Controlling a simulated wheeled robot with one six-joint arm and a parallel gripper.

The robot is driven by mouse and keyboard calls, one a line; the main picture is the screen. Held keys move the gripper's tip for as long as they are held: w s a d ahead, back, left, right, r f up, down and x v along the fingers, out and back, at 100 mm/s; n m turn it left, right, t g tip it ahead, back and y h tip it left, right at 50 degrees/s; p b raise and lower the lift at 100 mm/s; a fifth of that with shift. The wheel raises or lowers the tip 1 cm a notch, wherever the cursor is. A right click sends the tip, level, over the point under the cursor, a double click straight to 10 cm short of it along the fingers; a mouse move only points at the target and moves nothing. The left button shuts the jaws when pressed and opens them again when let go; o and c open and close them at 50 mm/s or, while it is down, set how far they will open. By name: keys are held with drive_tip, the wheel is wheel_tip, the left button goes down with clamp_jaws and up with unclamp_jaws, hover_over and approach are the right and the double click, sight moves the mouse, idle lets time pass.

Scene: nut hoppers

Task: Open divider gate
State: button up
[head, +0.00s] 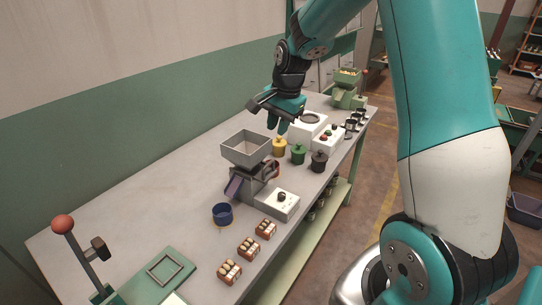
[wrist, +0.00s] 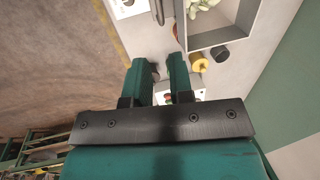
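My gripper (head: 283,118) hangs above the bench behind the grey hopper, level with the coloured pots. In the wrist view its two teal fingers (wrist: 160,70) stand apart with a gap and nothing between them. I cannot make out a divider gate clearly in either view.
Yellow (head: 279,147), green (head: 298,154) and black (head: 319,161) lidded pots stand right of the hopper. A red-knobbed lever (head: 63,225) stands front left. A green hopper machine (head: 347,92) is at the back.

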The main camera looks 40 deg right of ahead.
sight(270, 162)
drive_tip(key=f, duration=0.3)
drive_tip(key=w+f+p, duration=0.1)
drive_tip(key=f, duration=0.3)
drive_tip(key=w+a+f, duration=0.1)
drive_tip(key=f, duration=0.3)
drive_tip(key=shift+f+p, duration=0.25)
drive_tip(key=shift+p, duration=0.05)
clamp_jaws()
